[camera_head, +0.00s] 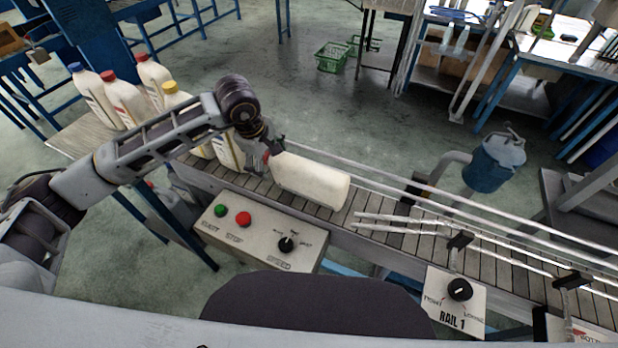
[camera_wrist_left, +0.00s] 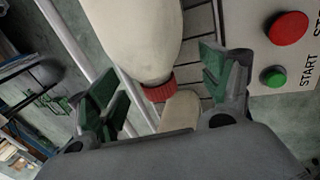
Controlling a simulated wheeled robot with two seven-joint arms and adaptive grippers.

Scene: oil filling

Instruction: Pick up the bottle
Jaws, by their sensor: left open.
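A white bottle (camera_head: 312,181) with a red cap lies on its side on the conveyor, its cap end toward my left gripper. My left gripper (camera_head: 262,157) is at that cap end, partly hidden by my own wrist. In the left wrist view the bottle (camera_wrist_left: 135,38) comes in from the top, and its red cap (camera_wrist_left: 159,91) lies between the spread green-padded fingers of my left gripper (camera_wrist_left: 165,78). Gaps show on both sides of the cap. A pale shape (camera_wrist_left: 181,110) shows just below the cap; I cannot tell what it is. My right gripper is out of view.
Several capped bottles (camera_head: 125,98) stand at the left, and another bottle (camera_head: 229,153) is close behind my left gripper. The conveyor (camera_head: 405,238) has metal guide rails (camera_head: 440,200). A control box (camera_head: 262,238) with buttons sits in front. The belt right of the lying bottle is clear.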

